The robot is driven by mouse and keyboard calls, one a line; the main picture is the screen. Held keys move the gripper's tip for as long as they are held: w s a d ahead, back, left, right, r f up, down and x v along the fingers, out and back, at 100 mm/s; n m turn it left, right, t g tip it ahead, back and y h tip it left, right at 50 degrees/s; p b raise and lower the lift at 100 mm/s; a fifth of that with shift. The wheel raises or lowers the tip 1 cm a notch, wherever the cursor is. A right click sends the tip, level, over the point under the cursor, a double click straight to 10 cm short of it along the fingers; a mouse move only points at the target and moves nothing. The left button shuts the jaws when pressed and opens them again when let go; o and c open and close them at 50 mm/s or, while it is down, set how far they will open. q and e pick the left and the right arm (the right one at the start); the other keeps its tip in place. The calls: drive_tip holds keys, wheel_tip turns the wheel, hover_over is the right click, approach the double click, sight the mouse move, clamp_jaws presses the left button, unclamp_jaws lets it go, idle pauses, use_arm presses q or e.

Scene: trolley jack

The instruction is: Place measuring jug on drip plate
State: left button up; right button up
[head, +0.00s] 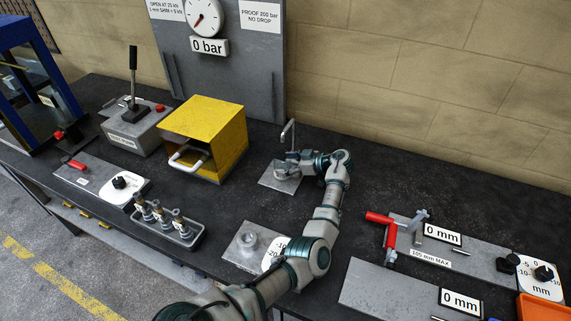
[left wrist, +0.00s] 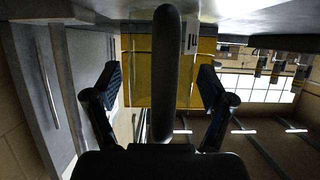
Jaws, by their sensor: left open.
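My left gripper (head: 300,161) is above a small square grey plate (head: 272,180), which looks like the drip plate. Its fingers also show in the left wrist view (left wrist: 157,88), spread apart. A thick dark upright bar (left wrist: 165,70) stands between them in that view; I cannot tell what it is or whether it touches either finger. In the head view, a small grey rounded thing (head: 285,171) is at the plate, partly hidden by the gripper. I cannot tell whether it is the measuring jug. A thin bent metal rod (head: 288,134) rises behind the gripper. My right gripper is not in view.
A yellow box (head: 205,125) with a white handle stands left of the gripper. A grey gauge panel (head: 240,75) stands behind. A plate with a round grey socket (head: 248,240) lies nearer, beside my arm. A rack of fittings (head: 165,222) is at the left. Red-handled fixtures (head: 380,217) are at the right.

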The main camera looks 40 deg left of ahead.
use_arm(q)
drive_tip(key=shift+d+r, duration=0.15)
drive_tip(key=shift+d, duration=0.05)
drive_tip(key=shift+w+d+r, duration=0.1)
drive_tip(key=shift+d+r, duration=0.05)
drive_tip(key=shift+d, duration=0.1)
drive_tip(key=b+v, duration=0.2)
drive_tip(key=v, duration=0.9)
drive_tip(key=shift+d, duration=0.2)
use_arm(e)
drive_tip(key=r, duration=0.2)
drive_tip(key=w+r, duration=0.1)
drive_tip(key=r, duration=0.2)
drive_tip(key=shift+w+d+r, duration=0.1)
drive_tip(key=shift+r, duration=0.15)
use_arm(q)
drive_tip(key=shift+w, duration=0.1)
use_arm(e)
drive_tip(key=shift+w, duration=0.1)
